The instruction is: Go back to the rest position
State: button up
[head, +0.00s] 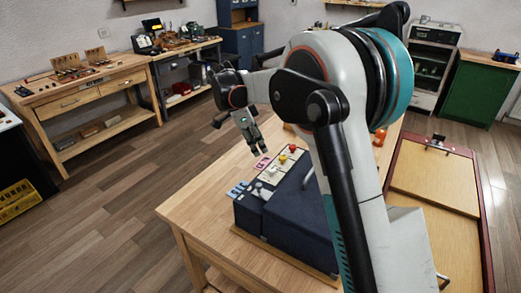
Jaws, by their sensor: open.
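My gripper (257,145) hangs from the end of my raised arm, over the left side of the wooden table (195,208). It is open and looks empty, pointing down. A dark blue box-like unit (285,225) stands on the table. My arm hides much of the table's right part.
A wooden workbench (85,85) with tools stands at the back left, beside a darker bench (185,50) and a blue cabinet (240,35). A green cabinet (478,92) stands at the back right. A red-framed wooden panel (435,180) is at the right.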

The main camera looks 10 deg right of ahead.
jog(key=shift+r, duration=0.1)
jog(key=s+d+r+n+t+y, duration=0.1)
jog(key=s+d+r+n+t, duration=0.1)
jog(key=s+r+n, duration=0.5)
jog(key=s+d+r+n+t+y, duration=0.1)
jog(key=s+d+r+n+y, duration=0.15)
jog(key=s, duration=0.95)
jog(key=s+f+n+t+b, duration=0.1)
jog(key=s+f+n+t, duration=0.1)
jog(key=s, duration=0.6)
jog(key=s+f+n+t, duration=0.2)
jog(key=s+f+n, duration=0.2)
jog(key=s, duration=0.5)
jog(key=shift+d+f+n+y+b, duration=0.25)
jog(key=shift+f+n+y+b, duration=0.15)
jog(key=shift+n, duration=0.95)
jog(key=shift+s, duration=0.1)
